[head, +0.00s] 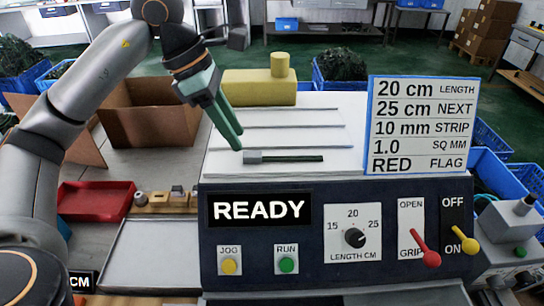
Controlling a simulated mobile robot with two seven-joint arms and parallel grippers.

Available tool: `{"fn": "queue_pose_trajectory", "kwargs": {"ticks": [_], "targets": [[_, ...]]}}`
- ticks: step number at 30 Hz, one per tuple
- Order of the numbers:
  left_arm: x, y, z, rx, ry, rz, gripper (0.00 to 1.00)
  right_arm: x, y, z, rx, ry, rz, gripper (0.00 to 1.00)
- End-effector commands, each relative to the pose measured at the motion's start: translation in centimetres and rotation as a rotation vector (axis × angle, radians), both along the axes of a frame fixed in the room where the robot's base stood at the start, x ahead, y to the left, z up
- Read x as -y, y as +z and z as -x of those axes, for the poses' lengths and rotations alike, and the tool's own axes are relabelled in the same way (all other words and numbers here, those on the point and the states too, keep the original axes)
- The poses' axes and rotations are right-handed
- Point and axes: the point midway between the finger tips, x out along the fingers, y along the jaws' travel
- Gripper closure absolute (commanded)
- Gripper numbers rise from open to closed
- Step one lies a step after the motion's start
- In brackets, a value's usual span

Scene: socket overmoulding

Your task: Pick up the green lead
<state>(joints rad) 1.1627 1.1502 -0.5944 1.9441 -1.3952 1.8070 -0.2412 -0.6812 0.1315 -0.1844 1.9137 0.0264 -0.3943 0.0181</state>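The green lead (295,158) lies flat on the white top of the machine. Nothing is seen between the fingers. I cannot tell the exact height of the tips above the surface. My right gripper is not in view.
A yellow block with a knob (258,88) stands behind the white top (215,165). A sign (421,125) stands to the right. The front panel has a READY display (258,209), a dial and levers. A red tray (97,202) and cardboard box (150,110) are left.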

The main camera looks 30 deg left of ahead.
Motion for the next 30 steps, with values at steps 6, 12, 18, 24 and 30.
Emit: {"fn": "queue_pose_trajectory", "kwargs": {"ticks": [6, 12, 18, 24, 30], "targets": [[1.0, -3.1, -0.4, -0.005, 0.0, -0.002, 0.6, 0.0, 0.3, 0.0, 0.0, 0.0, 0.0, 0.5], [1.4, -4.0, -0.7, -0.001, 0.0, 0.0, 0.6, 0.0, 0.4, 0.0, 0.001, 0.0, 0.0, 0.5], [1.4, -4.0, -0.7, -0.001, 0.0, 0.0, 0.67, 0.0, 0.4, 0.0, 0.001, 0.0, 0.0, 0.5], [1.4, -3.9, -0.7, -0.001, 0.0, 0.0, 0.89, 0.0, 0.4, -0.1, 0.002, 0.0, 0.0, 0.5], [1.4, -3.9, -0.7, -0.001, 0.0, 0.0, 1.0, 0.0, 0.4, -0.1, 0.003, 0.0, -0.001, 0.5]]}}
